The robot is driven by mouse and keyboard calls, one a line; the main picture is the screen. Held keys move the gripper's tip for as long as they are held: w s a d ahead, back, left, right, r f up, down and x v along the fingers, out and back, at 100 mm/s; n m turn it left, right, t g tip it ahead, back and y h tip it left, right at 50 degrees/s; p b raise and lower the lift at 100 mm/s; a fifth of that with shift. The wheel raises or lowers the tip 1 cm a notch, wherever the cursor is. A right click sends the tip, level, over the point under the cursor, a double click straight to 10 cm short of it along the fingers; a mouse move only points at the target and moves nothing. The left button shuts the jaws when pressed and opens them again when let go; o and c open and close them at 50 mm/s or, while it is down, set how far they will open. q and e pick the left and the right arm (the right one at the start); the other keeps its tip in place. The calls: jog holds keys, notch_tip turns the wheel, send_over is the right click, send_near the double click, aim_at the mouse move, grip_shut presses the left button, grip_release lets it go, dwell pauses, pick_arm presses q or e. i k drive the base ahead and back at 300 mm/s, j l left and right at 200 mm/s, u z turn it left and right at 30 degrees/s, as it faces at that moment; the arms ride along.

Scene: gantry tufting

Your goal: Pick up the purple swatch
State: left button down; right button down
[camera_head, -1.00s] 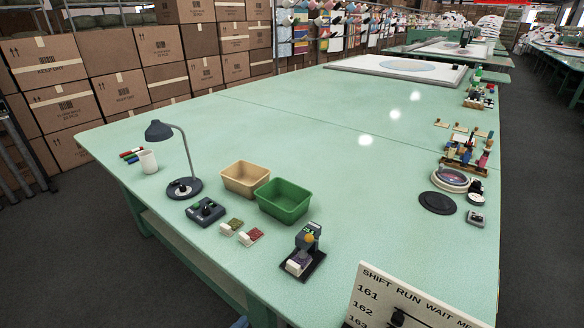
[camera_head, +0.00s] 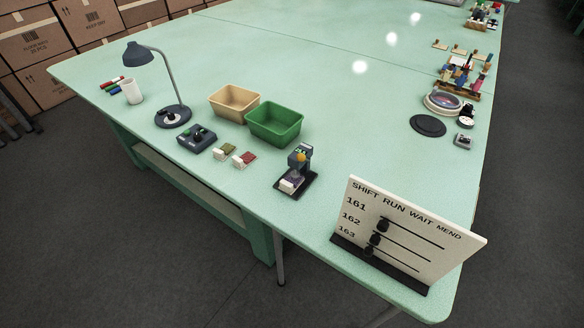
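A small swatch with a white tag (camera_head: 287,187) lies on the base of a dark bench device (camera_head: 301,157) near the table's front edge. Its patch looks greyish purple, but it is small and partly hidden under the device's head, so I cannot be sure of its colour. A green swatch (camera_head: 228,148) and a red swatch (camera_head: 248,157), both with white tags, lie side by side on the table to the left of the device. Neither of my grippers is in view.
A tan bin (camera_head: 233,107) and a green bin (camera_head: 274,127) stand behind the swatches. A dark control box (camera_head: 197,139), a lamp (camera_head: 172,118) and a white cup (camera_head: 132,92) are left. A sign board (camera_head: 410,222) stands at the front right corner. The table (camera_head: 350,110) is clear beyond the bins.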

aim_at(290, 185)
jog(key=i+j+z, duration=0.2)
jog(key=j+z, duration=0.3)
jog(key=i+j+z, duration=0.1)
jog(key=j+z, duration=0.85)
jog(key=k+j+z, duration=0.1)
jog(key=j+z, duration=0.4)
jog(key=j, duration=0.15)
jog(key=k+j+z, duration=0.2)
jog(key=j+z, duration=0.3)
jog(key=k+j+z, duration=0.25)
jog(key=j+z, duration=0.25)
